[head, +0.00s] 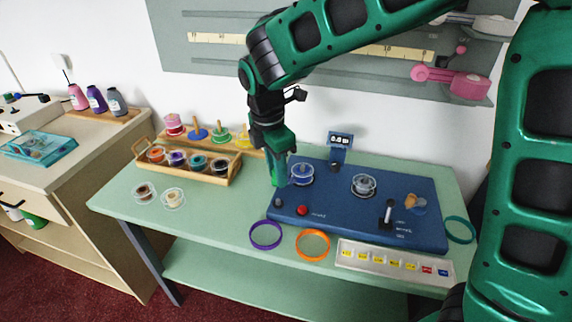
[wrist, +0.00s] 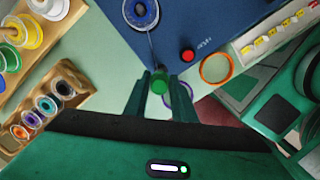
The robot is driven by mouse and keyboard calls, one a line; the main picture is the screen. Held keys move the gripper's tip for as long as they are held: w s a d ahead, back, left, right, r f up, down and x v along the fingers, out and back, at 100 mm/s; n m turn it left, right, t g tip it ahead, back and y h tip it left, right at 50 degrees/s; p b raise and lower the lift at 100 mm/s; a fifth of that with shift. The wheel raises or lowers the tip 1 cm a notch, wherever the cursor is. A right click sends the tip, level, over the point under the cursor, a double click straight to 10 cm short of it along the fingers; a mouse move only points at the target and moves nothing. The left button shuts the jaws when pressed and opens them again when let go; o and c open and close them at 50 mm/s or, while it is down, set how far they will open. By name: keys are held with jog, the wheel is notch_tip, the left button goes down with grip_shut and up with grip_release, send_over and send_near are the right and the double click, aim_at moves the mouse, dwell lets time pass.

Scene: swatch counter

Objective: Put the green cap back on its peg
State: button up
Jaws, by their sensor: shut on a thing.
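My gripper (head: 278,181) points down in front of the left edge of the blue machine (head: 345,225). In the wrist view my gripper (wrist: 162,92) is shut on the small round green cap (wrist: 160,81), which sits between the fingertips. In the head view I cannot tell the cap from the green fingers. A thin dark line runs from a spool on the machine towards the cap. A dark knob (head: 278,202) stands on the machine just below the gripper. I cannot tell which peg belongs to the cap; whatever is under the cap is hidden.
A red button (head: 302,210), a blue spool (head: 302,174) and a clear spool (head: 363,185) are on the machine. A wooden spool box (head: 185,176) stands left. Purple (head: 265,235) and orange (head: 312,245) rings lie in front.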

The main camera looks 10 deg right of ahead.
jog(key=shift+f, duration=2.45)
jog(key=shift+f, duration=1.2)
jog(key=o, duration=1.1)
jog(key=shift+r, duration=3.55)
